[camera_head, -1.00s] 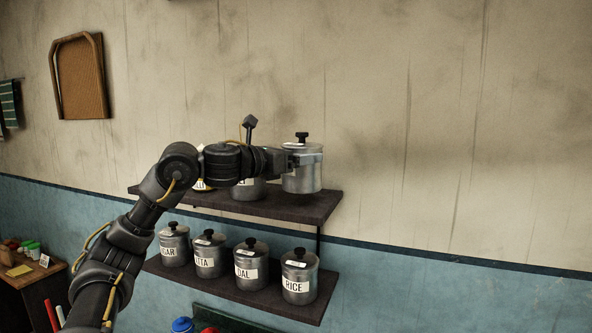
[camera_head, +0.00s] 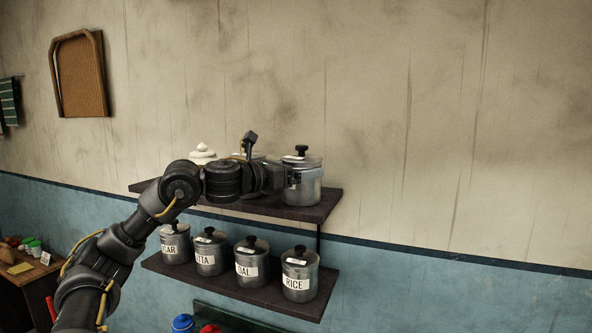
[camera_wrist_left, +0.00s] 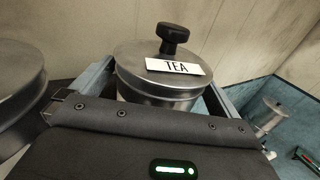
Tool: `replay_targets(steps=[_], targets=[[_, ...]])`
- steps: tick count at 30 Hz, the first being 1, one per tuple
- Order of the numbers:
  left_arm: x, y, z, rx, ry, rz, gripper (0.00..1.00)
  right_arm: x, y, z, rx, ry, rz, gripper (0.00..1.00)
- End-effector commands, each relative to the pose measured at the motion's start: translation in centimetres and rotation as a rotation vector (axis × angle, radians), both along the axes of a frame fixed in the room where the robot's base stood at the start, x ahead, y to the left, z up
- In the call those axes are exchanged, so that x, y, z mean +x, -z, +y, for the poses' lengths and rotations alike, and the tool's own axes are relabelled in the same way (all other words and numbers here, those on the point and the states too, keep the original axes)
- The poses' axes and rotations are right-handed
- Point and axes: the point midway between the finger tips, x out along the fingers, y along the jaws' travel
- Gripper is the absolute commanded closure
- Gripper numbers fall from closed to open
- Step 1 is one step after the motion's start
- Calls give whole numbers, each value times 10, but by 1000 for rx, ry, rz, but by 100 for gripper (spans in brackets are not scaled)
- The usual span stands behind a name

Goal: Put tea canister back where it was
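The tea canister (camera_head: 302,184) is a steel pot with a black knob and a white TEA label on its lid. In the head view it is upright at the right end of the upper shelf (camera_head: 316,210), and its base appears to rest on the board. My left gripper (camera_head: 304,178) reaches it from the left, with its fingers around the canister's upper body. In the left wrist view the tea canister (camera_wrist_left: 160,75) sits between the two fingers, which look closed against its sides. My right gripper is not in view.
On the upper shelf, a steel canister is mostly hidden behind my left arm, and a white-lidded jar (camera_head: 203,153) is further left. The lower shelf holds several labelled canisters, with RICE (camera_head: 299,276) at its right end. The wall right of the shelves is clear.

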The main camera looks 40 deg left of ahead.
Motion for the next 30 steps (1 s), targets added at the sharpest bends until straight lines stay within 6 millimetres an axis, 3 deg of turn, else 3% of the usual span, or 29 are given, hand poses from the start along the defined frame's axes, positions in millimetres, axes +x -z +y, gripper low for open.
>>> replay_targets(steps=[8,22,30], targets=[[-2,-3,1,1,-1,-1,0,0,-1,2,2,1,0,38],[-92,2,18,4,-2,-1,0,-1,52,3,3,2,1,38],[-117,-2,22,-1,0,1,0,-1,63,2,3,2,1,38]])
